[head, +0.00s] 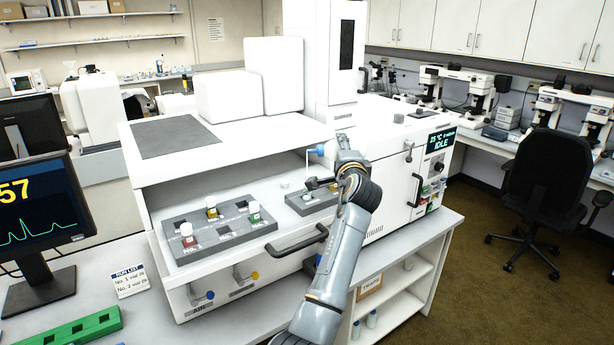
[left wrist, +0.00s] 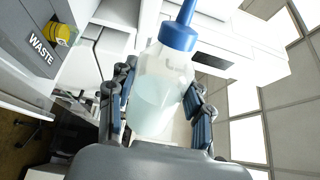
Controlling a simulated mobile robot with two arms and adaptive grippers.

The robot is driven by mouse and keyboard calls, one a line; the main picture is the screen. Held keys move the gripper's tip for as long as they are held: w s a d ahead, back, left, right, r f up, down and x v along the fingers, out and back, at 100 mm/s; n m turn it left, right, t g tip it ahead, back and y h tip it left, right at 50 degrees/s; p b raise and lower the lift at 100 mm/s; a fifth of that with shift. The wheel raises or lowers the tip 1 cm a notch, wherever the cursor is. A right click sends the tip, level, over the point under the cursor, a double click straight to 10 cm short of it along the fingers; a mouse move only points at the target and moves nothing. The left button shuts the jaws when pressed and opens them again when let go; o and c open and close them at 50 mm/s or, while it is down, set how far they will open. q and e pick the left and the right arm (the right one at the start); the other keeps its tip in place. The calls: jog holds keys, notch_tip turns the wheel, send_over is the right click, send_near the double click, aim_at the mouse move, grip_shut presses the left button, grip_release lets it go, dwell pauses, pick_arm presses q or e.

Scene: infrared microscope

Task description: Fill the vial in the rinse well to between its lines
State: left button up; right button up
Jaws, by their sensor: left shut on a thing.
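My left gripper (head: 335,183) is over the right part of the instrument's open bay, and its arm covers part of what lies behind. In the left wrist view the gripper (left wrist: 160,108) is shut on a clear squeeze bottle (left wrist: 157,92) with a blue cap (left wrist: 178,36), partly full of pale liquid. In the head view the bottle's blue cap (head: 318,150) shows, with a thin spout bending down to the left. Below it is a small grey block (head: 300,208) with a pale round piece on top. I cannot make out the vial or its lines. My right gripper is not in view.
A black handle (head: 297,243) crosses the bay's front. A run list card (head: 130,281) and green rack (head: 75,330) lie on the bench. A WASTE panel (left wrist: 35,45) shows in the wrist view.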

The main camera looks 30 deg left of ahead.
pick_arm(q)
jog(key=shift+p, duration=0.65)
dwell(1.3)
jog(key=m+p, duration=0.1)
jog(key=p, duration=0.1)
jog(key=r+m+p, duration=0.1)
jog(key=p, duration=0.2)
jog(key=r+m+p, duration=0.1)
jog(key=p, duration=0.1)
jog(key=shift+s+a+r+m+p, duration=0.2)
jog(key=shift+s+a+m+p, duration=0.1)
jog(key=shift+a+m+p, duration=0.1)
jog(key=shift+a+r+m+b, duration=0.1)
jog(key=shift+m+b, duration=0.2)
jog(key=shift+m, duration=0.7)
jog(key=shift+s+a+r+m, duration=0.25)
jog(key=shift+r+m, duration=0.2)
jog(key=shift+m, duration=0.15)
jog(key=m, duration=0.1)
jog(key=s+a+r+m, duration=0.1)
jog(key=m, duration=0.1)
jog(key=a+r+m, duration=0.1)
jog(key=shift+s+r+m, duration=0.25)
jog(key=shift+s+m, duration=0.05)
jog(key=shift+m, duration=0.1)
jog(key=shift+d, duration=0.1)
